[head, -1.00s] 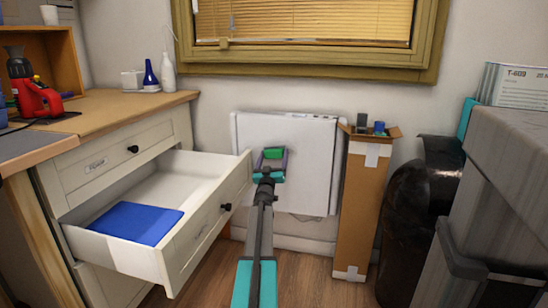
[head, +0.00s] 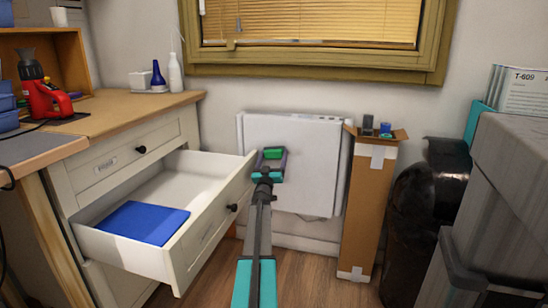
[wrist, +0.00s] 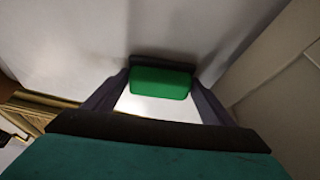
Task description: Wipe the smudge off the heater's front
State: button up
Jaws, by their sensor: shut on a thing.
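The heater (head: 312,165) is a flat white panel on the wall below the window. My gripper (head: 268,163) is in front of its left half. It is shut on a green block with a dark pad (head: 273,153). In the wrist view the green block (wrist: 160,84) sits between the two fingers, with its dark pad side toward the pale heater front (wrist: 75,40). The pad looks very near or against the panel; I cannot tell if it touches. I cannot make out a smudge; the block and gripper cover part of the front.
An open drawer (head: 205,228) with a blue item (head: 143,222) in it juts out left of my arm. A tall cardboard box (head: 367,210) stands right of the heater. A black bag (head: 428,215) and a grey bin (head: 500,205) stand farther right.

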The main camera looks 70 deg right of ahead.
jog(key=shift+w+r, duration=0.3)
jog(key=shift+w, duration=0.35)
jog(key=shift+s+a+f, duration=0.1)
jog(key=shift+s+a, duration=0.1)
jog(key=shift+a, duration=0.55)
jog(key=shift+s+a+f, duration=0.1)
jog(key=shift+s+a, duration=0.05)
jog(key=shift+a, duration=0.6)
jog(key=shift+s+a+p, duration=0.15)
jog(key=shift+a+p, duration=0.2)
jog(key=shift+a, duration=1.1)
jog(key=shift+s+a, duration=0.1)
jog(key=shift+a, duration=1.4)
jog(key=shift+r+p, duration=0.1)
jog(key=shift+p, duration=0.25)
